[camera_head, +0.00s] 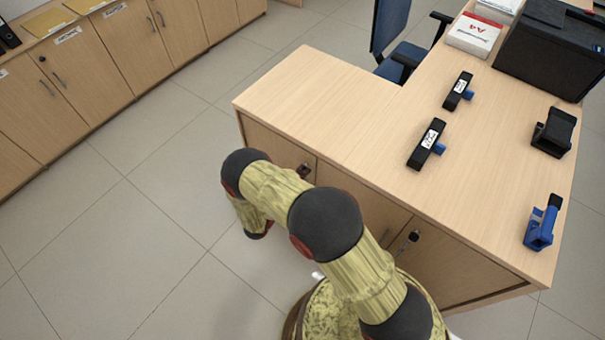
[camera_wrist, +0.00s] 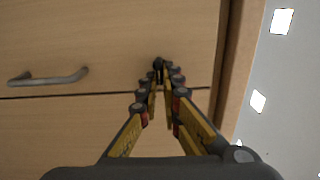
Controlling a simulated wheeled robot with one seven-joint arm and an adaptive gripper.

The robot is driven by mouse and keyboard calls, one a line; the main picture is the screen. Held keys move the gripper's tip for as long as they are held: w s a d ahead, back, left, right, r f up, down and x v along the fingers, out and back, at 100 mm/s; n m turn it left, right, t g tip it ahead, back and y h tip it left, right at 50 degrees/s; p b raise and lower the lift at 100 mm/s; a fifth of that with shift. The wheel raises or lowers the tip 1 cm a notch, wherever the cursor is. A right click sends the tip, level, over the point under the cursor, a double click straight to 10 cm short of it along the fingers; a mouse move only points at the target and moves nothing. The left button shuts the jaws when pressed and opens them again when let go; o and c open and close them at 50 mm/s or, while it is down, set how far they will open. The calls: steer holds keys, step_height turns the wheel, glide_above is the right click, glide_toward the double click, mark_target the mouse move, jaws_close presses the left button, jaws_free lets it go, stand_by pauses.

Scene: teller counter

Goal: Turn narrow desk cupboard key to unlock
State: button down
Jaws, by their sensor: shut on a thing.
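My gripper (camera_wrist: 160,82) is shut on a small dark key (camera_wrist: 158,63) at a wooden cupboard front (camera_wrist: 110,35) in the wrist view. The fingers hide most of the key and its lock, so I cannot tell how far it is turned. A metal handle (camera_wrist: 48,77) sits on the same panel, beside a dark door seam. In the head view the desk cupboard (camera_head: 267,143) is under the counter, behind my arm. My gripper's fingers cannot be made out clearly there.
Another dark key or lock (camera_head: 413,236) sits on a door further right. Floor (camera_head: 150,170) is clear between the desk and left cabinets (camera_head: 95,65).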

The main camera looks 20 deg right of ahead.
steer(key=shift+f, duration=0.1)
steer(key=c, duration=2)
jaws_free()
steer(key=shift+a, duration=0.1)
steer(key=v, duration=1.2)
